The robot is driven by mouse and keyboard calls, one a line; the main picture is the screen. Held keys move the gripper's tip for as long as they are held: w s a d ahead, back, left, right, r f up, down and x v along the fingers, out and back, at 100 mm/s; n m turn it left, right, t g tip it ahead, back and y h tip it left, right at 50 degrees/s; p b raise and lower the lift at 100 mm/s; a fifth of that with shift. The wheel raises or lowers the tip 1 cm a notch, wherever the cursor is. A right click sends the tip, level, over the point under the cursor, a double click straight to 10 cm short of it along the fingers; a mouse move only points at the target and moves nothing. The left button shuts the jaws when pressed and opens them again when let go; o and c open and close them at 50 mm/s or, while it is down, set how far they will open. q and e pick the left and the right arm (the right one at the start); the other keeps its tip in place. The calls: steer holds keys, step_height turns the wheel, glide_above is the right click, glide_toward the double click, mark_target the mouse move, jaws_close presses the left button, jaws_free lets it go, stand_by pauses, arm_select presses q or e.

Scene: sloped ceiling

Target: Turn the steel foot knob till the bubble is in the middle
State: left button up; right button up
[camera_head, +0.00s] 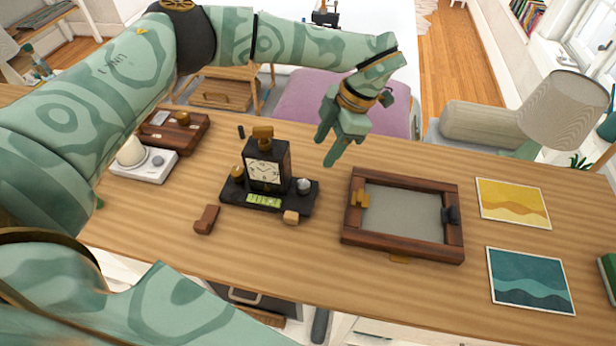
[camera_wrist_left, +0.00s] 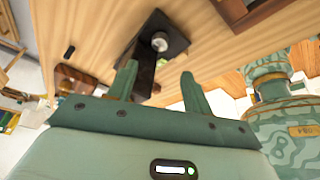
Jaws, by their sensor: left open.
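A black mantel clock (camera_head: 266,170) stands on a black base (camera_head: 235,196) on the desk. The steel foot knob (camera_head: 303,186) is at the base's right end, a brass knob (camera_head: 238,171) at its left. A green level vial (camera_head: 263,200) is on the base's front; its bubble is too small to place. My left gripper (camera_head: 326,150) is open and empty, above the desk, right of the clock and apart from the knob. In the left wrist view the steel knob (camera_wrist_left: 159,41) shows beyond and between the open fingers (camera_wrist_left: 158,80). My right gripper is not seen.
A wooden frame (camera_head: 453,189) lies to the right, with yellow (camera_head: 513,203) and teal (camera_head: 530,281) pictures beyond it. A white device (camera_head: 144,165) and a wooden box (camera_head: 176,131) are at left.

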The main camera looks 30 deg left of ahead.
mark_target(304, 183)
arm_select(q)
steer(key=b+x, duration=0.1)
steer(key=x, duration=1)
steer(key=shift+f, duration=0.4)
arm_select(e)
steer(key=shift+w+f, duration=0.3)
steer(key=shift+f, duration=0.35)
